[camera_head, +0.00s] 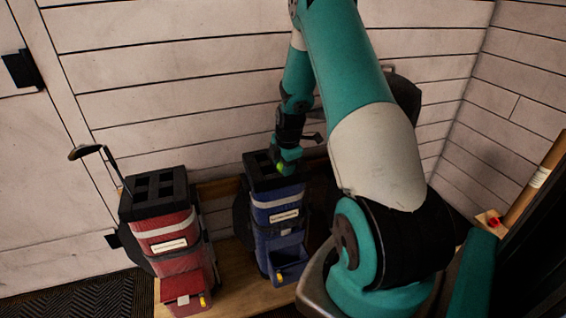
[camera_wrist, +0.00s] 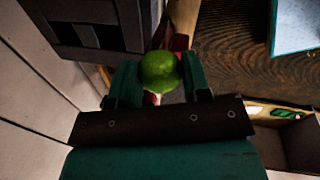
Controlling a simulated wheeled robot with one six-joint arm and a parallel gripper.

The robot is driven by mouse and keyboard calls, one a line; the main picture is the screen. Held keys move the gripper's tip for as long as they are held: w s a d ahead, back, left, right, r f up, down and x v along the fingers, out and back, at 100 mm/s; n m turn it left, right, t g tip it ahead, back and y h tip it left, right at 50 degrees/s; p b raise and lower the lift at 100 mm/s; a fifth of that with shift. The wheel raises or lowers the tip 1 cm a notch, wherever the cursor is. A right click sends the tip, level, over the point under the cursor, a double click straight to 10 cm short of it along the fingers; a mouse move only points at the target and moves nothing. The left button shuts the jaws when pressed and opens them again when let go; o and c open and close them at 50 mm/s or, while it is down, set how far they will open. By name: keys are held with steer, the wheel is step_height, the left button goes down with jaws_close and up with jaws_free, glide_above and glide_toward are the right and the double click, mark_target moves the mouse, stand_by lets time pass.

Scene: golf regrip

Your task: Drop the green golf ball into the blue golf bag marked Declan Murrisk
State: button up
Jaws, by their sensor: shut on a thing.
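The blue golf bag (camera_head: 282,218) stands upright in the middle of the head view. It has a black divided top (camera_head: 262,172) and a pale name label too small to read. My gripper (camera_head: 285,162) is shut on the green golf ball (camera_head: 280,168), at the right part of the bag's top in that view. In the wrist view the ball (camera_wrist: 160,71) sits between the two teal fingers. A dark slotted bag top (camera_wrist: 88,50) lies to its upper left, and the ball appears beside its edge. The height gap cannot be told.
A red golf bag (camera_head: 168,238) with a club (camera_head: 100,158) sticking out stands to the left. Both bags stand on a wooden platform (camera_head: 232,262) against a white plank wall (camera_head: 180,60). A dark ridged mat (camera_head: 80,300) lies at the lower left.

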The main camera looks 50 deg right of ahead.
steer(key=shift+f, duration=0.7)
steer(key=shift+r, duration=0.1)
steer(key=o, duration=1)
steer(key=shift+r, duration=0.1)
steer(key=s+r, duration=0.1)
steer(key=r, duration=0.4)
steer(key=s+r, duration=0.1)
steer(key=r, duration=0.5)
steer(key=s+a+r, duration=0.1)
steer(key=r, duration=0.5)
steer(key=shift+a+p, duration=0.1)
steer(key=shift+p, duration=0.3)
